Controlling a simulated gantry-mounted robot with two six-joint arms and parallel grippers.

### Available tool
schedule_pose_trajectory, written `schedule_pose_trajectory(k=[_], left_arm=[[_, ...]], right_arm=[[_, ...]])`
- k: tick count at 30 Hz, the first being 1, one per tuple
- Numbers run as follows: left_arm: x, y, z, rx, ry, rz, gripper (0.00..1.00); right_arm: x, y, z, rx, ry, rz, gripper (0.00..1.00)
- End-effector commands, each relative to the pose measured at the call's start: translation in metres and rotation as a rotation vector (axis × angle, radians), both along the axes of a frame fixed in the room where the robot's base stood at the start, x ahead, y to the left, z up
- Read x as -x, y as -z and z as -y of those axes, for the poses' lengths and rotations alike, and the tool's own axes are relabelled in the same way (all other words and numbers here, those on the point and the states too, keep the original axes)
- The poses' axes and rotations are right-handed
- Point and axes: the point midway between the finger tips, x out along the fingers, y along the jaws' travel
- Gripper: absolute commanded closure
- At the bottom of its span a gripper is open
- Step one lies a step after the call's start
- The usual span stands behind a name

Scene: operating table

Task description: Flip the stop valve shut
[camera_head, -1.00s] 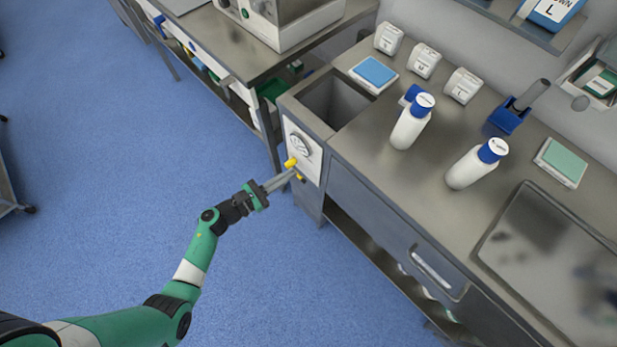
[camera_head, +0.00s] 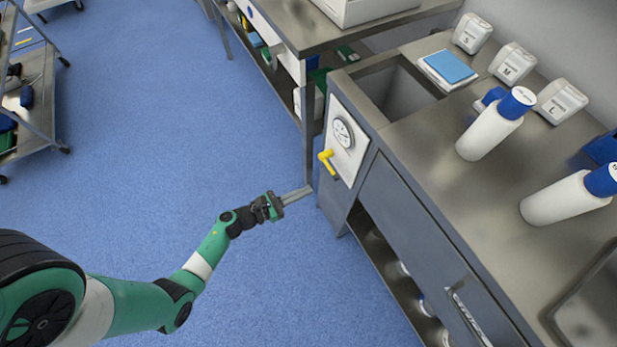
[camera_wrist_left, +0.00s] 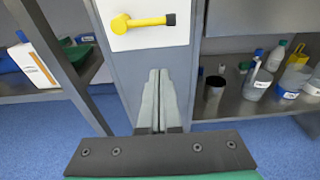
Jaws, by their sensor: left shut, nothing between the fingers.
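The yellow stop valve handle (camera_head: 328,163) sits on a white panel (camera_head: 347,138) with a round gauge (camera_head: 343,131) on the end of the steel counter. In the left wrist view the yellow handle (camera_wrist_left: 143,21) lies about horizontal across the white panel, its round hub at the left and a black tip at the right. My left gripper (camera_head: 309,190) is shut and empty, below the handle and apart from it. In the left wrist view its fingertips (camera_wrist_left: 159,73) lie together below the panel. My right gripper is not in view.
The steel counter (camera_head: 420,140) carries white bottles (camera_head: 490,130), labelled white containers and a blue pad (camera_head: 448,66). An open shelf with bottles (camera_wrist_left: 262,80) lies right of the fingers. A second bench (camera_head: 300,30) stands behind. The blue floor (camera_head: 150,120) is clear around my arm.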

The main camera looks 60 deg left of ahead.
Motion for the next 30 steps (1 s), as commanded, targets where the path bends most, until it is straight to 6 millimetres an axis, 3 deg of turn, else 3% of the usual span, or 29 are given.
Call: schedule_pose_trajectory(k=[12, 14, 18, 30], left_arm=[[-0.086, 0.013, 0.01, -0.001, 0.003, 0.002, 1.0], [-0.08, -0.01, 0.008, -0.001, 0.0, 0.001, 1.0], [-0.076, -0.024, 0.008, -0.001, 0.0, 0.0, 1.0], [-0.074, -0.027, 0.008, 0.0, 0.001, -0.001, 1.0]], right_arm=[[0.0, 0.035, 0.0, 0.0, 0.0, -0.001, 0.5], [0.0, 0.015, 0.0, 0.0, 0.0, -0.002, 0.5], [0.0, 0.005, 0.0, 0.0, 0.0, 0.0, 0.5], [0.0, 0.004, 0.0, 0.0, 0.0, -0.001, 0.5]])
